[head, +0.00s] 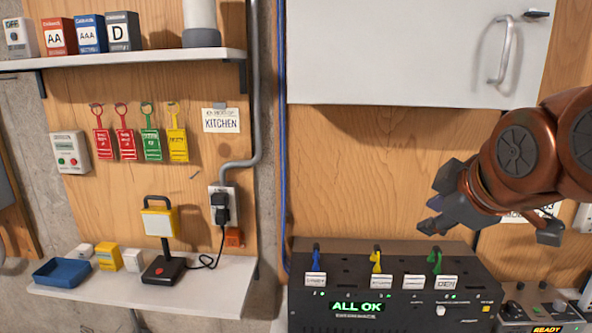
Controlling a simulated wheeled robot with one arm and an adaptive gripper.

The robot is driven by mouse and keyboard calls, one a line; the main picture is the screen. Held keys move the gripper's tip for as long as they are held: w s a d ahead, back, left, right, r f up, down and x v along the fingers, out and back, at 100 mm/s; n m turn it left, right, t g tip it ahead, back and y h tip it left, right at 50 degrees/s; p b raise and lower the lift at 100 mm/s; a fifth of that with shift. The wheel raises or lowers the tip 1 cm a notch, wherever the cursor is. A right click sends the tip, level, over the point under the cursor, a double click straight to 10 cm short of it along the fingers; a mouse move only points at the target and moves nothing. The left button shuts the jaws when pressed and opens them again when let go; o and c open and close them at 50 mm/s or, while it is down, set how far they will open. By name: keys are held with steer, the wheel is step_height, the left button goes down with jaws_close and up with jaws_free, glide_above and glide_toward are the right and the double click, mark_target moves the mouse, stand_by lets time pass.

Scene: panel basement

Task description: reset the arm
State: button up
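My arm comes in from the right edge, and my gripper (492,226) hangs in front of the wood panel, above the right part of the black console. Its dark fingers look spread apart, with nothing visible between them. The black console (390,270) carries a blue lever (316,257), a yellow lever (376,262) and a green lever (435,261), each above a white label. Its green display (357,307) reads "ALL OK". My gripper is apart from the console and levers.
A white cabinet (400,50) with a handle hangs above. At right, a small control box (540,310) shows "READY". At left, a lower shelf (215,285) holds a blue tray (62,272), small boxes and a lamp (159,220). Coloured tags (126,143) hang above it.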

steer(key=s+a+f+m+g, duration=0.1)
steer(key=s+f+m+g, duration=0.3)
steer(key=f, duration=0.6)
steer(key=s+a+f+m+g, duration=0.2)
steer(key=s+f, duration=0.3)
steer(key=f, duration=0.4)
steer(key=s+f+m+g, duration=0.5)
steer(key=s+f, duration=0.5)
steer(key=s, duration=0.2)
steer(key=shift+s+f+m, duration=0.2)
steer(key=shift+s+m, duration=0.1)
steer(key=shift+m, duration=0.1)
steer(key=shift+o, duration=0.4)
steer(key=shift+d, duration=0.1)
steer(key=shift+d, duration=0.15)
